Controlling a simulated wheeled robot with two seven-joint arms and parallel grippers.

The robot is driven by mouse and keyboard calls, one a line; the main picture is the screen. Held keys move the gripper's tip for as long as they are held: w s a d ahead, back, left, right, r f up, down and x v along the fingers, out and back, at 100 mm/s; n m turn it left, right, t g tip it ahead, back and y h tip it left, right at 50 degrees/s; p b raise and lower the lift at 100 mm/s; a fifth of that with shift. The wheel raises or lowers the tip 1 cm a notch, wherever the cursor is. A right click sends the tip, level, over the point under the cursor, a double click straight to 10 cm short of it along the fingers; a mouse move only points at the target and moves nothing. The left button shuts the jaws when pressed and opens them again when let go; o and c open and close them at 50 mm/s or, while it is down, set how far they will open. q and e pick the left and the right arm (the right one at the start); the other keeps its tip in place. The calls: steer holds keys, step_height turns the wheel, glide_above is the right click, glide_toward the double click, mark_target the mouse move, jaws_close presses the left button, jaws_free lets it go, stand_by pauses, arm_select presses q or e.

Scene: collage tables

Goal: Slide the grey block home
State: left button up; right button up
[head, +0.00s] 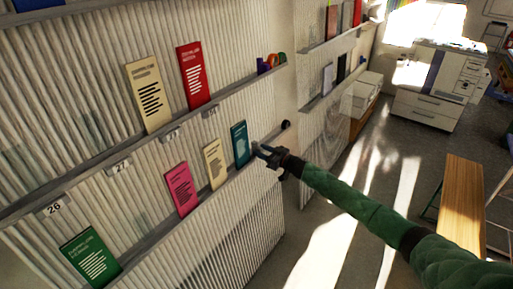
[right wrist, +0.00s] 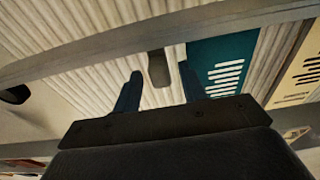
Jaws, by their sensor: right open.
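My right gripper (head: 262,151) reaches in from the right to the lower rail, just right of the teal card (head: 240,144). In the right wrist view my right gripper (right wrist: 158,92) shows two blue fingers, open and apart. A small dark grey block (right wrist: 159,68) sits between the fingertips, against the ribbed wall beside the rail (right wrist: 210,27). I cannot tell whether either finger touches it. The teal card (right wrist: 215,67) is close beside one finger in that view. In the head view I cannot make out the block near the gripper. My left gripper is not in view.
A cream card (head: 214,164) and a pink card (head: 181,189) stand along the same rail, with a green card (head: 90,257) lower left. A black knob (head: 286,124) is on the wall just beyond the gripper. A wooden bench (head: 461,200) stands at right; the floor between is clear.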

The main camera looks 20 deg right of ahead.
mark_target(262, 151)
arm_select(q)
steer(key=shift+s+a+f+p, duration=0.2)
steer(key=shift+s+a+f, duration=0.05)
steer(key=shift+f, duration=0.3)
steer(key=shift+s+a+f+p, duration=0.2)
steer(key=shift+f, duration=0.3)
arm_select(e)
steer(key=shift+x, duration=1.65)
jaws_close()
